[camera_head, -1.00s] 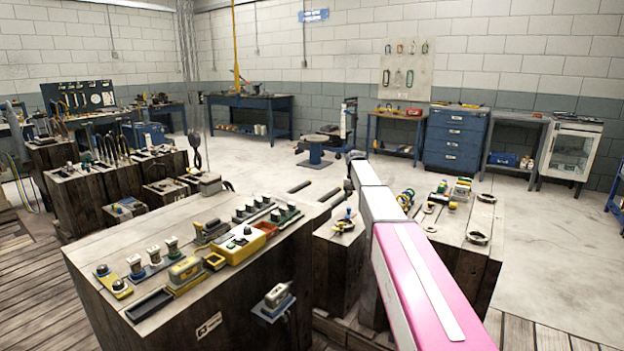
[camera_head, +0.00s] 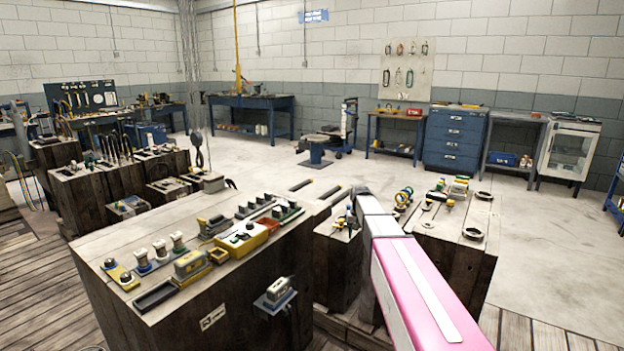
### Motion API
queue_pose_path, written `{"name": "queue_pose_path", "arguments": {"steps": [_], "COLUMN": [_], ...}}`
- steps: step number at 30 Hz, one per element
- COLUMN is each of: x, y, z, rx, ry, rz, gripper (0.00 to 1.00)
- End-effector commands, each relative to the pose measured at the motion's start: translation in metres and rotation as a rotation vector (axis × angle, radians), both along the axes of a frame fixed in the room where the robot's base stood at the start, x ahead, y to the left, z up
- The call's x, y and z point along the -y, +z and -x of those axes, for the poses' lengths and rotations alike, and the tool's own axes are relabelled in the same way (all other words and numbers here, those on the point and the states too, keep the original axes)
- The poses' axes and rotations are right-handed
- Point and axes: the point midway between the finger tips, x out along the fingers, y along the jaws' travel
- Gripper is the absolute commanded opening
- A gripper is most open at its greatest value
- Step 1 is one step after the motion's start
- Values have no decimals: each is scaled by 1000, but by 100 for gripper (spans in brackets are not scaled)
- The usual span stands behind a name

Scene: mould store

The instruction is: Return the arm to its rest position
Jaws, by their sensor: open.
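My arm (camera_head: 425,290) reaches forward from the bottom right of the head view, with a pink and white near link and a grey-white link beyond it. It runs between the large wooden block and the smaller block on the right. My gripper cannot be made out; the far end of the arm is hidden behind its own links. I see nothing carried by the arm.
A large wooden block (camera_head: 150,255) with connectors and a yellow device (camera_head: 240,240) stands left of the arm. Another block (camera_head: 455,235) with rings and small parts stands close on the right. Open concrete floor (camera_head: 545,240) lies farther right.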

Motion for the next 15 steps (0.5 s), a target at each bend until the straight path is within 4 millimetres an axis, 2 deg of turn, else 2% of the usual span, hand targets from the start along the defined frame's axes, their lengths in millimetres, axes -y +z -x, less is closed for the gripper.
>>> {"name": "queue_pose_path", "arguments": {"steps": [1, 6, 9, 12, 15], "x": [0, 0, 0, 0, 0], "y": [-13, -51, -67, -77, -83], "z": [41, 149, 208, 259, 294], "rx": [-4, -4, -2, 0, 2], "ry": [5, 31, 46, 60, 69], "rz": [0, 0, 0, 0, 0], "gripper": [54, 54, 54, 54, 54]}}
